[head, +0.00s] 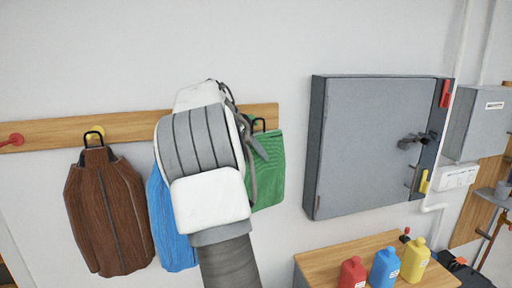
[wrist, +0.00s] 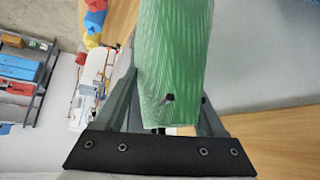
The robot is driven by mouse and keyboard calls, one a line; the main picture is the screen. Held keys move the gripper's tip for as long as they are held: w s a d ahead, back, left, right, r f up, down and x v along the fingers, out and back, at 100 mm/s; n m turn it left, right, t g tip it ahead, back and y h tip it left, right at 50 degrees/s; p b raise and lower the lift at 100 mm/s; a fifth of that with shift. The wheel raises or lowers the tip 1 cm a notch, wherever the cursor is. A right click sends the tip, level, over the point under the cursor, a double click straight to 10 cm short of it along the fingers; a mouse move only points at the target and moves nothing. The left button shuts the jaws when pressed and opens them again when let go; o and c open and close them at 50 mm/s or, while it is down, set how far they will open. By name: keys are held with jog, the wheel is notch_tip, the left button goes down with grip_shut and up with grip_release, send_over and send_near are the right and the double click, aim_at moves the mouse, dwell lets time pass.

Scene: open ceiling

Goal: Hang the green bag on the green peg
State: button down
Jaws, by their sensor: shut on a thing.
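The green bag (head: 267,170) hangs against the wall at the right end of the wooden peg rail, partly behind my arm. Its black loop (head: 260,125) shows above it, close to a small bit of the green peg (head: 252,119). I cannot tell whether the loop is around the peg. In the wrist view the green bag (wrist: 172,60) fills the space between the fingers of my gripper (wrist: 166,100), which is shut on it near its top.
A brown bag (head: 108,212) hangs from a yellow peg (head: 95,133), and a blue bag (head: 174,225) hangs partly behind my arm. A red peg (head: 14,140) is bare. A grey cabinet (head: 370,145) stands out right of the rail, above a wooden top (head: 325,270) with bottles.

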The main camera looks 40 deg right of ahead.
jog(key=shift+w+d+f+p, duration=0.2)
jog(key=shift+w+d+p, duration=0.25)
jog(key=shift+w+p, duration=0.35)
jog(key=shift+w+d+f+p, duration=0.25)
jog(key=shift+w+d+p, duration=0.35)
jog(key=shift+w, duration=0.25)
jog(key=shift+w+d+f+p, duration=0.2)
jog(key=shift+w+d+p, duration=0.15)
jog(key=shift+w+p, duration=0.45)
grip_release()
jog(key=shift+f, duration=0.1)
jog(key=b+v, duration=0.1)
jog(key=v, duration=1.6)
jog(key=shift+r, duration=0.3)
jog(key=shift+a, duration=0.1)
